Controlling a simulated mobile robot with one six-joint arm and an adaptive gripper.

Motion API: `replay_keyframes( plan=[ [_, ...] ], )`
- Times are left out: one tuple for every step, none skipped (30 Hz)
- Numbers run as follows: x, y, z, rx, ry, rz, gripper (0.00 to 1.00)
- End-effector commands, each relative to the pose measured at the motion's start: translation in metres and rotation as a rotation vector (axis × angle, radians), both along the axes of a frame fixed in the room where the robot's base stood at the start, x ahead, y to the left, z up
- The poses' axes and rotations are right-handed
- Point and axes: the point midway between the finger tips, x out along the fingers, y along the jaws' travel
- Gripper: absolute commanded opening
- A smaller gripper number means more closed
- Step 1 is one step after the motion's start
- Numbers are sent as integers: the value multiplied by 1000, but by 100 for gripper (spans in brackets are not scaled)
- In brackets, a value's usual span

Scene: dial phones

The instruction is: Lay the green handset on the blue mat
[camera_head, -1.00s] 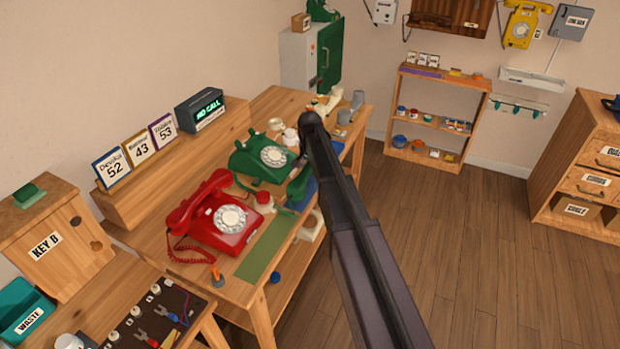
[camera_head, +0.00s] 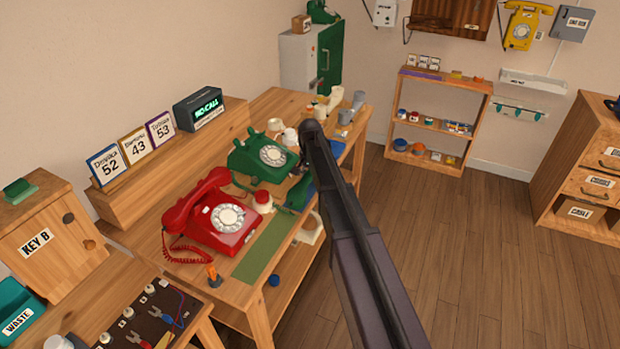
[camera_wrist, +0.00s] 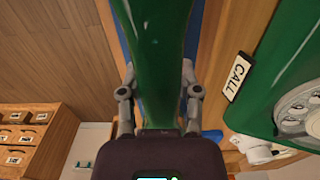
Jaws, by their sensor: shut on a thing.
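The green handset (camera_head: 297,194) is in my gripper, over or at the right edge of the bench beside the green dial phone (camera_head: 262,158). In the wrist view the handset (camera_wrist: 155,50) runs lengthwise between the two fingers of my gripper (camera_wrist: 158,88), which are shut on it. The blue mat (camera_head: 312,188) is partly hidden behind my arm and the handset. Blue strips of the mat (camera_wrist: 123,30) show on both sides of the handset in the wrist view. I cannot tell whether the handset touches the mat.
A red phone (camera_head: 216,214) with its handset on stands left of a green mat (camera_head: 265,248). Cups (camera_head: 345,116) stand at the far end. The floor on the right is clear.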

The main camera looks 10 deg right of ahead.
Motion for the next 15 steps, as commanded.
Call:
replay_keyframes(
  plan=[
    [0,0,-1,0,0,0,50],
    [0,0,-1,0,0,0,59],
    [0,0,-1,0,0,0,71],
    [0,0,-1,0,0,0,78],
    [0,0,-1,0,0,0,78],
    [0,0,0,0,0,0,78],
    [0,0,0,0,0,0,78],
    [0,0,0,0,0,0,78],
    [0,0,0,0,0,0,78],
    [0,0,0,0,0,0,78],
    [0,0,0,0,0,0,78],
    [0,0,0,0,0,0,78],
    [0,0,0,0,0,0,78],
    [0,0,0,0,0,0,78],
    [0,0,0,0,0,0,78]
  ],
)
